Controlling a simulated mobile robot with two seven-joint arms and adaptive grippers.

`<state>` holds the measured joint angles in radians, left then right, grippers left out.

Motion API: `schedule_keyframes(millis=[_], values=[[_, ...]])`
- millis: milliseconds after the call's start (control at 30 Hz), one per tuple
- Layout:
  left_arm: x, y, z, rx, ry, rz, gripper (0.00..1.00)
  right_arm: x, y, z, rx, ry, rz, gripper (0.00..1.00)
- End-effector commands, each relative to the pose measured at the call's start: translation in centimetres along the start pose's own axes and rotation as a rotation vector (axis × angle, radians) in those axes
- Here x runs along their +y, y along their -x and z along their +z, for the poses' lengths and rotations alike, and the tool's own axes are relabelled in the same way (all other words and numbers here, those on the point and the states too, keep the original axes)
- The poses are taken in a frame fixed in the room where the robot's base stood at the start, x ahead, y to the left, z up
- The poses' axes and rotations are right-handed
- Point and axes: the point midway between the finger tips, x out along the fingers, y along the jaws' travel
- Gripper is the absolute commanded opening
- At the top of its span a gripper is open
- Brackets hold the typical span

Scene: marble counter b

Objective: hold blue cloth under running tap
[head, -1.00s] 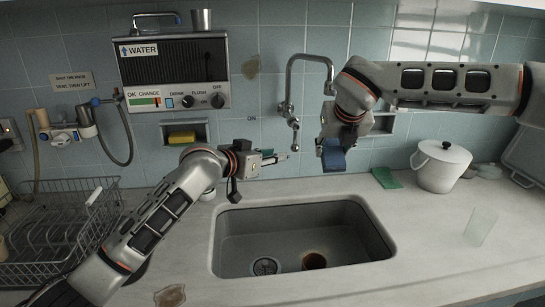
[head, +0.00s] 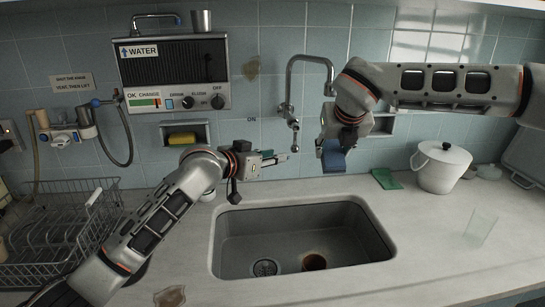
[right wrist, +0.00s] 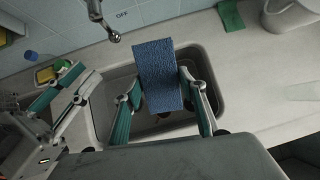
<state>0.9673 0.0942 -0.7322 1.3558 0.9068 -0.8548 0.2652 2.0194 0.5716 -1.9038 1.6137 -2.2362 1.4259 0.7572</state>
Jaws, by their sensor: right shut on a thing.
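The blue cloth (head: 334,158) hangs from my right gripper (head: 333,148), above the back right of the sink. In the right wrist view the blue cloth (right wrist: 158,75) sits between the fingers of my right gripper (right wrist: 160,90), over the sink. The tap (head: 293,122) on the wall is to the left of the cloth, apart from it; no water stream shows at its spout.
The steel sink (head: 232,262) has two round openings in its floor. A dish rack (head: 50,235) stands at left, and a white lidded pot (head: 442,168) and green cloth (head: 386,178) at right. A clear glass (head: 480,226) stands right. The water heater panel (head: 175,72) hangs above.

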Motion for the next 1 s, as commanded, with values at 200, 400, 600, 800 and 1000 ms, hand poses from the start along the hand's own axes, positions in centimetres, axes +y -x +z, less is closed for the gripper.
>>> schedule_keyframes(millis=[200, 400, 600, 800, 1000], values=[[0.0, 0.0, 0.0, 0.000, 0.000, 0.000, 0.25, 0.0, 0.0, 0.0, 0.000, 0.000, 0.000, 0.24], [0.0, 0.1, -0.3, 0.001, -0.001, 0.000, 0.25, 0.1, 0.9, -0.1, -0.002, 0.001, 0.002, 0.24], [0.0, 0.2, -0.7, 0.003, -0.002, -0.001, 0.25, 0.1, 2.8, -0.5, -0.002, 0.001, 0.002, 0.24], [0.0, 0.3, -0.9, 0.004, -0.003, -0.001, 0.25, 0.2, 4.4, -1.0, -0.002, 0.002, 0.001, 0.24], [0.1, 0.3, -1.1, 0.004, -0.004, -0.001, 0.25, 0.2, 6.0, -1.4, -0.002, 0.000, 0.001, 0.24]])
